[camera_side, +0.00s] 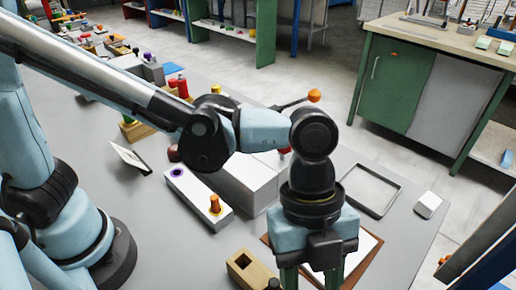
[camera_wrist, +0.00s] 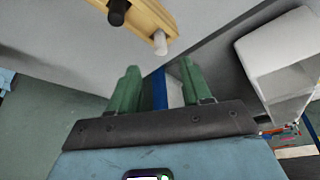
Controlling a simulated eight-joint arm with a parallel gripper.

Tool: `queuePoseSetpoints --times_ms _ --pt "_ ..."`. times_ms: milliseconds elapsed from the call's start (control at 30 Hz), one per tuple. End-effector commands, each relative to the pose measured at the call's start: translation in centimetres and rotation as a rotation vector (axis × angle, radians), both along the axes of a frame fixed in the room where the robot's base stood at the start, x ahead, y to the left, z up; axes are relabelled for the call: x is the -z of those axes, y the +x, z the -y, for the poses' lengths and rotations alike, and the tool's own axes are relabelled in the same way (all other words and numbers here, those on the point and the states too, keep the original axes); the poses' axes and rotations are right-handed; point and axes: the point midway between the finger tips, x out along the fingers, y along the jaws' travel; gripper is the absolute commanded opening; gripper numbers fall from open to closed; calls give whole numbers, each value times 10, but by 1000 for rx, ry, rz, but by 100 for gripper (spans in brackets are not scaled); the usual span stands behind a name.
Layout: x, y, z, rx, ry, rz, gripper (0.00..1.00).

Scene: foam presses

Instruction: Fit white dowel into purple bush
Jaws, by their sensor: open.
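The white dowel (camera_wrist: 160,42) stands at one end of a pale wooden block in the wrist view, beside a black peg (camera_wrist: 117,8). I cannot make out the dowel in the side view. The purple bush (camera_side: 177,172) is a purple ring with a dark centre in the top of a long white block (camera_side: 197,198). My gripper (camera_side: 311,281) points down at the lower middle of the side view, its fingertips cut off. In the wrist view its green fingers (camera_wrist: 158,78) are apart, with nothing held between them. The dowel is beyond the fingertips.
An orange cone-shaped peg (camera_side: 214,204) stands on the white block's near end. A wooden block (camera_side: 247,274) with a dark opening sits left of my gripper. A large white box (camera_side: 245,182) stands behind it, and a grey tray (camera_side: 372,190) lies to the right.

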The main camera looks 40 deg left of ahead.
Motion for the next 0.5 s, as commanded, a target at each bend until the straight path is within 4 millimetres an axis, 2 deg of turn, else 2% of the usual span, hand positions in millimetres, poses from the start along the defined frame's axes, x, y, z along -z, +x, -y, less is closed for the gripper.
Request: queuePoseSetpoints --times_ms 233,500 --pt "14 -1 4 -2 0 0 48" --pt "47 -6 13 0 -1 1 48"
